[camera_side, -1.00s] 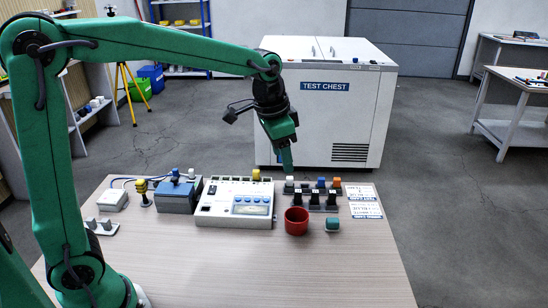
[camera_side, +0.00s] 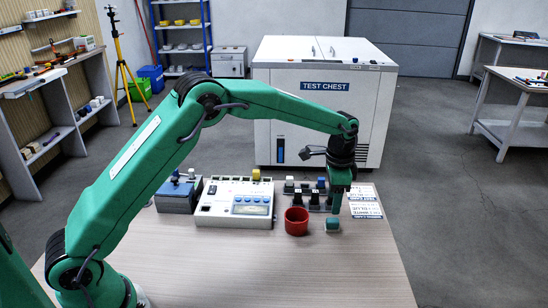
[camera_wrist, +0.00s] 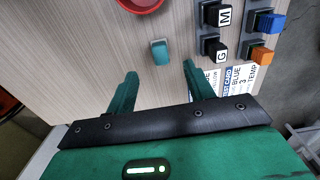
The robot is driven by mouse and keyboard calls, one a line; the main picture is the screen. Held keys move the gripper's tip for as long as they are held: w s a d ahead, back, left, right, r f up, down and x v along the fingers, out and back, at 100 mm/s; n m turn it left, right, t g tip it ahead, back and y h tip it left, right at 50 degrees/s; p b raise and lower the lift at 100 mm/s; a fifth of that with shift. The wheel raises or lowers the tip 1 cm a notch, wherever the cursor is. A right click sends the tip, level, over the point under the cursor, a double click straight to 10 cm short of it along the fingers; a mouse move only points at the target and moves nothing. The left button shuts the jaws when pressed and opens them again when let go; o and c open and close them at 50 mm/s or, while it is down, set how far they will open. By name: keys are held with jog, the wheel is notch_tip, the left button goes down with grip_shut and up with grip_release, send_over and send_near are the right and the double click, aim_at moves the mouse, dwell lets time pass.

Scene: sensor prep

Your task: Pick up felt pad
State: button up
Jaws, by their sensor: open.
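The felt pad seems to be the small teal block with rounded edges (camera_side: 332,225) on the table, just right of the red cup. It also shows in the wrist view (camera_wrist: 160,53), ahead of my fingers and roughly centred between them. My gripper (camera_side: 335,211) points down just above and behind the pad in the side view. In the wrist view my gripper (camera_wrist: 160,70) is open, its two green fingers apart with nothing between them. Whether the fingertips reach the pad's height I cannot tell.
The red cup (camera_side: 296,222) stands close to the pad's left. Behind are black holders with coloured tops (camera_wrist: 215,47) and printed cards (camera_side: 363,201). A white meter box (camera_side: 235,204) and a blue box (camera_side: 177,197) stand further left. The front of the table is clear.

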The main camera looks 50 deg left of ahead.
aim_at(333, 220)
jog(key=shift+w+d+f, duration=0.1)
jog(key=shift+w+f, duration=0.05)
jog(key=shift+f, duration=0.25)
jog(key=shift+f, duration=0.1)
jog(key=shift+f, duration=1.2)
jog(key=shift+f, duration=0.1)
jog(key=shift+f, duration=2.5)
jog(key=c, duration=1)
